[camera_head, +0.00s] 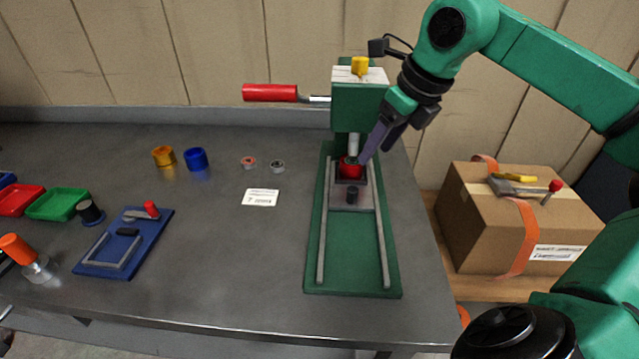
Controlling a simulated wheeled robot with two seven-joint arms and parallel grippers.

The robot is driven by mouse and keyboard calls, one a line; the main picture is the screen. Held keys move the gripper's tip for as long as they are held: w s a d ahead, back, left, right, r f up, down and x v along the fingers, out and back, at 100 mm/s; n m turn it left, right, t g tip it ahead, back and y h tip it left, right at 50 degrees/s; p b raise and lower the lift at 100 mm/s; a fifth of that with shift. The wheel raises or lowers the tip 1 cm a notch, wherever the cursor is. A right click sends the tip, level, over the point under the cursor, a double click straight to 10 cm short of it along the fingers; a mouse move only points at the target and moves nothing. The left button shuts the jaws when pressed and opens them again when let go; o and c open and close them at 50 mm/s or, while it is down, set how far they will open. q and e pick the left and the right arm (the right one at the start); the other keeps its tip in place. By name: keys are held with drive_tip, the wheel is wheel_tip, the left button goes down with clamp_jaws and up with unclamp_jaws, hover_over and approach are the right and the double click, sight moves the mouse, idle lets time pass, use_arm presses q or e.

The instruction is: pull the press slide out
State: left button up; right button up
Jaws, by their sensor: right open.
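The press (359,107) is green and stands at the right part of the grey bench, with a red lever handle (270,92) pointing left. Its green base (350,269) carries two grey rails running toward the front edge. A red part (350,170) sits on the slide. My right gripper (366,157) is open, its fingers pointing down beside the red part, behind the knob. I cannot tell whether they touch. My left gripper is out of view.
A blue fixture (124,245), green tray (57,204), red tray (19,201), orange ring (164,156) and blue ring (197,159) lie on the left. A white card (261,197) lies left of the press. A cardboard box (478,233) stands at right. The rails' front is clear.

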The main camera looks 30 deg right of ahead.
drive_tip(key=p, duration=0.2)
approach(353, 189)
drive_tip(key=x, duration=0.5)
drive_tip(key=shift+a, duration=0.1)
drive_tip(key=p+x, duration=0.1)
drive_tip(key=x, duration=0.3)
drive_tip(key=shift+w+f, duration=0.15)
drive_tip(key=shift+f, duration=0.35)
drive_tip(key=shift+c, duration=0.7)
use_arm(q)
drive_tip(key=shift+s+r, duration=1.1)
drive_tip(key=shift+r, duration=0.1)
use_arm(e)
clamp_jaws()
drive_tip(key=shift+w, duration=0.1)
